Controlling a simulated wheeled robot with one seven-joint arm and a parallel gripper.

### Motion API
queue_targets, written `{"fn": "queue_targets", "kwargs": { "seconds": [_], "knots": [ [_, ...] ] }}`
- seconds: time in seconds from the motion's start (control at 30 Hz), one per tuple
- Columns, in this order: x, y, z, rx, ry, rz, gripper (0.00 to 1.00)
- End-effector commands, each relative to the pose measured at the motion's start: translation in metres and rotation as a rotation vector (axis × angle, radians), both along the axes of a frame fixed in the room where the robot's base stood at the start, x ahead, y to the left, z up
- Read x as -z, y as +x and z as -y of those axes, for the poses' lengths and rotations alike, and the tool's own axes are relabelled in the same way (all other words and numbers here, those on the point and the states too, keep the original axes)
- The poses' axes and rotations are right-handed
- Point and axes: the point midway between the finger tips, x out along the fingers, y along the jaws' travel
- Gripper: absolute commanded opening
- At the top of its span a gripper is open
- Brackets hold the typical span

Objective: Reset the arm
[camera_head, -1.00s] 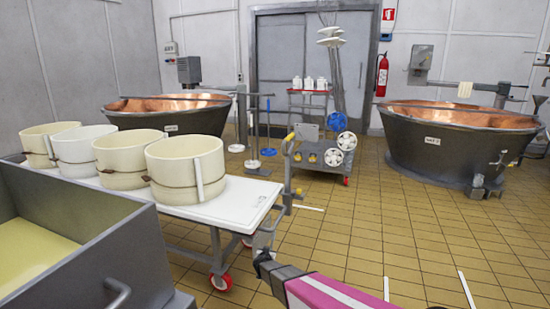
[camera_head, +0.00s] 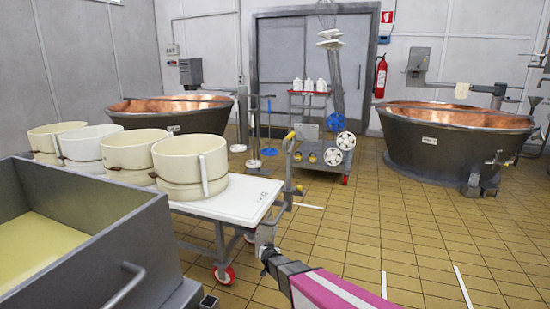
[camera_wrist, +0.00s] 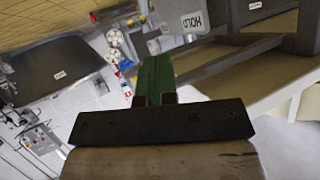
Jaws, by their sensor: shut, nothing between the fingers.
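My arm, with a pink and white link, reaches in from the bottom of the head view. It ends in my dark gripper (camera_head: 267,252), low in front of the near right corner of the white-topped table (camera_head: 245,195). In the wrist view my gripper's green fingers (camera_wrist: 155,75) are together, with nothing held between them. From the head view I cannot tell whether the gripper touches the table's frame.
Several cream moulds (camera_head: 190,165) stand on the table. A grey trough (camera_head: 100,240) fills the lower left. A trolley (camera_head: 320,155) and copper vats (camera_head: 455,140) (camera_head: 170,112) stand farther back. Tiled floor (camera_head: 400,225) is open at the right.

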Motion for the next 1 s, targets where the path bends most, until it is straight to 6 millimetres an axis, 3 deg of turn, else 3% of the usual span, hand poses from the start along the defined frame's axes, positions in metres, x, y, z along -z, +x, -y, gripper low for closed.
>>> {"fn": "queue_targets", "kwargs": {
  "seconds": [0.23, 0.37, 0.57, 0.8, 1.0],
  "knots": [
    [-0.041, -0.030, 0.017, -0.156, 0.043, -0.100, 0.00],
    [-0.066, -0.063, 0.037, -0.255, 0.053, -0.227, 0.00],
    [-0.095, -0.137, 0.089, -0.325, 0.020, -0.523, 0.00],
    [-0.129, -0.238, 0.172, -0.219, -0.073, -0.909, 0.00],
    [-0.148, -0.286, 0.214, -0.099, -0.128, -1.092, 0.00]
  ]
}}
